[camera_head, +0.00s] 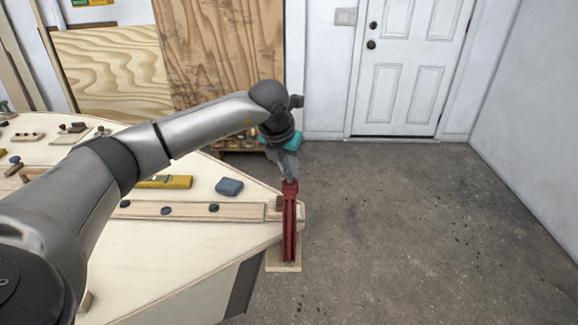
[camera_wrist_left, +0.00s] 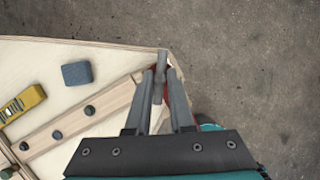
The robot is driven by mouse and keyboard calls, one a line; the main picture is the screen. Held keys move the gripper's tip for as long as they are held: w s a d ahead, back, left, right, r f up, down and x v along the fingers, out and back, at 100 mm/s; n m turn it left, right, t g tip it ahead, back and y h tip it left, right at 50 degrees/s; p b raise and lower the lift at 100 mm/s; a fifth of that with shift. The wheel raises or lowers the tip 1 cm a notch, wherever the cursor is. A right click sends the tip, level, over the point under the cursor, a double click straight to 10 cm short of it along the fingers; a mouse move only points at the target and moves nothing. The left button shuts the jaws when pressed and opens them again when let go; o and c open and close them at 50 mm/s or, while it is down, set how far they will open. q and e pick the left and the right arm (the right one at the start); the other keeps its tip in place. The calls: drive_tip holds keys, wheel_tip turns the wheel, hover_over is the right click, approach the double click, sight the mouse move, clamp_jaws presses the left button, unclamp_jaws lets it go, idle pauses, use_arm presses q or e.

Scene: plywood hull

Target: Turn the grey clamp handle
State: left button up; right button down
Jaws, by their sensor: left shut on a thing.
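A red clamp (camera_head: 290,225) stands at the pointed end of the plywood hull. In the wrist view its grey clamp handle (camera_wrist_left: 160,60) lies between the two fingers of my left gripper (camera_wrist_left: 161,78). My left gripper (camera_head: 289,174) comes down from above onto the clamp's top and is shut on the handle. In the head view the fingers mostly hide the handle. Some red of the clamp shows behind the fingers in the wrist view. My right gripper is in neither view.
A blue block (camera_head: 229,187) and a yellow tool (camera_head: 165,182) lie on the hull. A wooden strip (camera_head: 185,211) with dark knobs runs along it to the clamp. A small wooden board (camera_head: 284,267) shows below the clamp. The concrete floor (camera_head: 430,230) to the right is clear.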

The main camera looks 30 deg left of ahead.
use_arm(q)
clamp_jaws()
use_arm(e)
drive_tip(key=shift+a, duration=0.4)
use_arm(q)
drive_tip(key=shift+n, duration=0.3)
drive_tip(key=n, duration=0.1)
drive_tip(key=n+y, duration=0.1)
drive_tip(key=shift+d+n, duration=0.2)
drive_tip(key=shift+n, duration=0.1)
drive_tip(key=n, duration=0.1)
drive_tip(key=n+y, duration=0.1)
drive_tip(key=n, duration=0.1)
drive_tip(key=shift+w+d+n+g+p, duration=0.1)
drive_tip(key=shift+w+n+g+p, duration=0.05)
drive_tip(key=shift+n+g+p, duration=0.2)
drive_tip(key=n+g+y, duration=0.1)
drive_tip(key=n+g, duration=0.1)
drive_tip(key=n, duration=0.2)
drive_tip(key=shift+n+p, duration=0.35)
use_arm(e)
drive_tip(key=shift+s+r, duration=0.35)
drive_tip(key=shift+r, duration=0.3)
use_arm(q)
drive_tip(key=shift+y, duration=0.3)
drive_tip(key=o, duration=0.8)
unclamp_jaws()
